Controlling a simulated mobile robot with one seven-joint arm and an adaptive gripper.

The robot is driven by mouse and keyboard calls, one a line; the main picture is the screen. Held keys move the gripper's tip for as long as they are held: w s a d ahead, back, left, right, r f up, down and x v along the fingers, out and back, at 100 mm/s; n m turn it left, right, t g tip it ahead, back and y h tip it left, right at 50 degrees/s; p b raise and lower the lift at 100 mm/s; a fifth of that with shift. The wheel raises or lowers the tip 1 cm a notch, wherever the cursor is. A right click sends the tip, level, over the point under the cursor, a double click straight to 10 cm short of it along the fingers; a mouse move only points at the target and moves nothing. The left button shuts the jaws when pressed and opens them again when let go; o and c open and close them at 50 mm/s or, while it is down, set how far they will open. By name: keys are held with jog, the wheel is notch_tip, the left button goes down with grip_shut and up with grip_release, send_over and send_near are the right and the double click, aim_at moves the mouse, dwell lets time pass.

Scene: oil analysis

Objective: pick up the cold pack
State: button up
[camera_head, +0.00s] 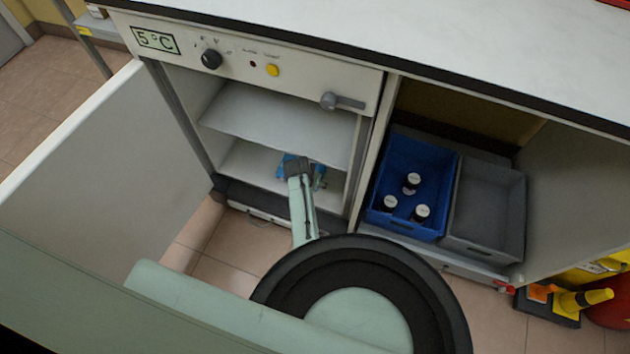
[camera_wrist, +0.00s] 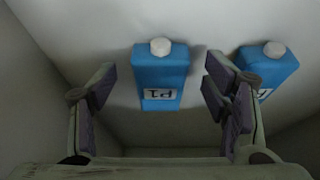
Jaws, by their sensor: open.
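Two blue packs with white caps stand in the lower compartment of the open fridge; they look like cold packs. In the wrist view one cold pack (camera_wrist: 160,76), labelled "P1", is ahead and between my open fingers (camera_wrist: 160,95), not visibly touched by them. The second blue pack (camera_wrist: 268,68) is to the right, partly behind the right finger, its label mostly hidden. In the head view my gripper (camera_head: 297,167) reaches into the fridge and hides much of the packs; blue parts show left (camera_head: 283,165) and right (camera_head: 319,177) of it.
The fridge door (camera_head: 90,170) stands open at left. A shelf (camera_head: 275,118) lies above the compartment. At right are a blue crate (camera_head: 440,185) with three white-capped bottles and an empty grey crate (camera_head: 490,205). The white counter (camera_head: 400,35) runs above.

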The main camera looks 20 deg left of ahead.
jog(key=shift+w+f, duration=0.1)
jog(key=shift+f, duration=0.05)
jog(key=shift+c, duration=0.4)
jog(key=c, duration=1.3)
jog(key=shift+o, duration=0.2)
